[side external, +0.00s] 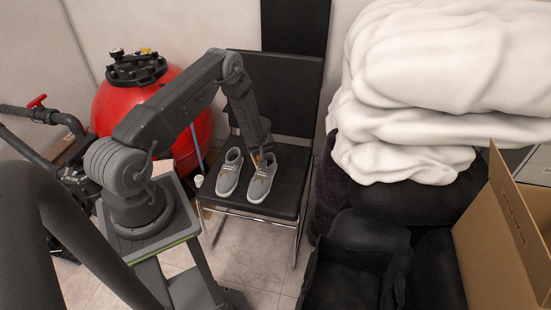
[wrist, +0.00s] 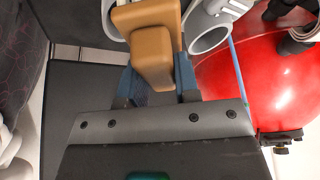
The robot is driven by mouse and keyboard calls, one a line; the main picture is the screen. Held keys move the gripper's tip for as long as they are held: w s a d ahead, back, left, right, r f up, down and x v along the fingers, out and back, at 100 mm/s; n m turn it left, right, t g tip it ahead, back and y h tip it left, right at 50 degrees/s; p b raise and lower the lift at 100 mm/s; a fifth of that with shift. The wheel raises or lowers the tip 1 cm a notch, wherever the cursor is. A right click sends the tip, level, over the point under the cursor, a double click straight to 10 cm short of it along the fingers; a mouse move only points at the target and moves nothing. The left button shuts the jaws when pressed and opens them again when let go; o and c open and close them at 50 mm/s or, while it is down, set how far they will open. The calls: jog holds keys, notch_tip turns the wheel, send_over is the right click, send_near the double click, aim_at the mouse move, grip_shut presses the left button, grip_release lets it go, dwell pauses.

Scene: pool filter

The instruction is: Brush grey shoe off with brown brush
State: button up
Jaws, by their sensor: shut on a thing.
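A pair of grey shoes with white soles sits side by side on the black chair seat. The left shoe (side external: 229,174) and the right shoe (side external: 262,180) stand upright, toes toward the camera. My gripper (side external: 262,150) is at the heel end of the right shoe. In the wrist view my gripper (wrist: 158,84) is shut on the brown brush (wrist: 153,55), a tan block between its bluish fingers. Part of one shoe (wrist: 209,32) shows right of the brush, and the other is mostly hidden behind it. Whether the brush touches a shoe is unclear.
The black chair (side external: 285,168) has a tall backrest behind the shoes. A red pool filter tank (side external: 110,108) stands to the left, with a blue pole (side external: 197,148) beside the chair. White folded bedding (side external: 430,70) and an open cardboard box (side external: 500,240) crowd the right.

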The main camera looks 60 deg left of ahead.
jog(key=s+a+r+n+g+h, duration=0.1)
jog(key=s+a+n+g, duration=0.1)
jog(key=s+a+n, duration=0.45)
jog(key=s+a+r+n+g, duration=0.15)
jog(key=s+n, duration=0.25)
jog(key=s, duration=0.5)
jog(key=shift+w+d+f, duration=0.1)
jog(key=shift+d+f, duration=0.05)
jog(key=shift+f, duration=4.3)
jog(key=shift+w+d+r, duration=0.3)
jog(key=shift+w+r, duration=0.05)
jog(key=shift+r, duration=0.1)
jog(key=shift+c, duration=0.2)
jog(key=shift+w+d+f, duration=0.2)
jog(key=shift+d, duration=0.05)
jog(key=shift+w+d+f, duration=0.1)
jog(key=shift+w+d, duration=1.7)
jog(key=shift+d, duration=0.05)
jog(key=shift+g, duration=0.25)
jog(key=s+a, duration=0.4)
jog(key=shift+s+a, duration=0.25)
jog(key=shift+a, duration=0.05)
jog(key=shift+s+a+r, duration=0.1)
jog(key=shift+a+r, duration=0.05)
jog(key=shift+r, duration=0.05)
notch_tip(320, 180, up, 8)
jog(key=shift+f, duration=0.25)
